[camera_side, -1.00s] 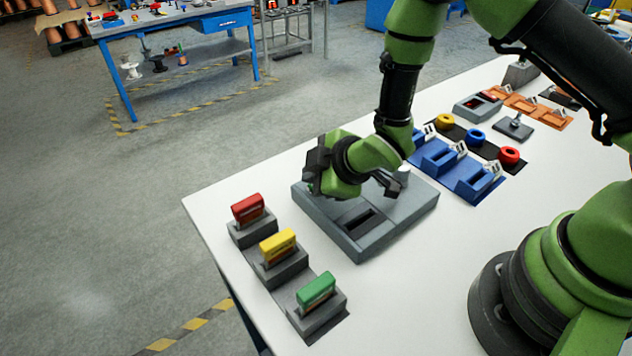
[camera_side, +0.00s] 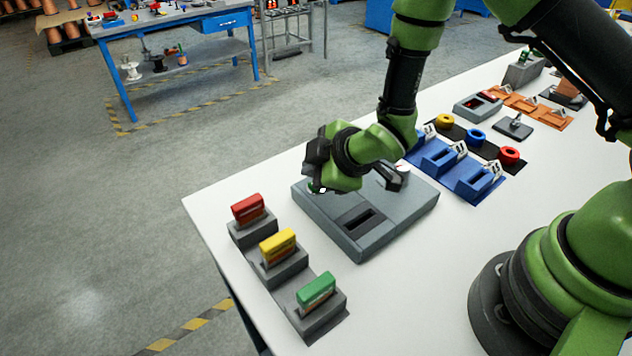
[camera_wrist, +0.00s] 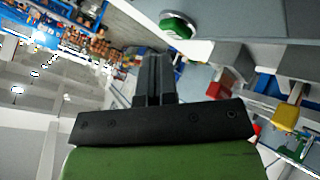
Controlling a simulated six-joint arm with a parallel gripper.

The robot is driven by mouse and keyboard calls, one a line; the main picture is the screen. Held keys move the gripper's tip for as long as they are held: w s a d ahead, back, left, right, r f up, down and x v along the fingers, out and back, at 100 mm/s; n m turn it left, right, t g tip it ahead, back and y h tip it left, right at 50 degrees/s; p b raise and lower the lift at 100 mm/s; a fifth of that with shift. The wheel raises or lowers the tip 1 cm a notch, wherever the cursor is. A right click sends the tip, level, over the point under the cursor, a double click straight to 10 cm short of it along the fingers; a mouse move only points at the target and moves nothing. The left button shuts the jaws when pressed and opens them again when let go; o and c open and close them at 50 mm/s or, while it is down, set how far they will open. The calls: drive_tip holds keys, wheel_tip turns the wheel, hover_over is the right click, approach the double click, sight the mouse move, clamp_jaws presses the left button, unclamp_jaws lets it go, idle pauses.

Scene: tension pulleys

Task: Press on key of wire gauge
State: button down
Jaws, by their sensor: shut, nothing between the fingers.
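The wire gauge (camera_side: 385,235) is a flat grey box with a dark slot, lying on the white table in the side view. My gripper (camera_side: 318,178) is over its far left corner, with its jaws shut and empty. A small green and white spot (camera_side: 318,188), which looks like the key, shows just below the gripper. In the wrist view a green oval key with a pale rim (camera_wrist: 177,25) sits on a grey surface, just beyond my shut fingers (camera_wrist: 155,75). A small gap appears between fingers and key; contact cannot be made out for certain.
Red (camera_side: 248,208), yellow (camera_side: 278,245) and green (camera_side: 316,290) handled pieces stand in grey holders at the table's left edge. Blue holders (camera_side: 440,160) and coloured rings (camera_side: 475,136) lie to the right. The front middle of the table is clear.

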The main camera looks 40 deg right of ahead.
drive_tip(key=shift+r, duration=2.5)
drive_tip(key=shift+d+r, duration=0.15)
drive_tip(key=shift+r, duration=0.2)
drive_tip(key=s+d+r+m, duration=0.2)
drive_tip(key=s+r+m, duration=0.15)
drive_tip(key=r, duration=0.35)
drive_tip(key=s+d+r+m, duration=0.2)
drive_tip(key=d+r+m, duration=0.15)
drive_tip(key=r, duration=0.25)
drive_tip(key=s+d+r+m+g, duration=0.1)
drive_tip(key=s+r+m, duration=0.2)
drive_tip(key=s, duration=0.5)
drive_tip(key=s+r+m, duration=0.3)
drive_tip(key=s+m, duration=0.2)
drive_tip(key=s, duration=0.3)
drive_tip(key=shift+s+d+m+g, duration=0.15)
drive_tip(key=shift+d+m+g, duration=0.15)
drive_tip(key=shift+d+g, duration=0.1)
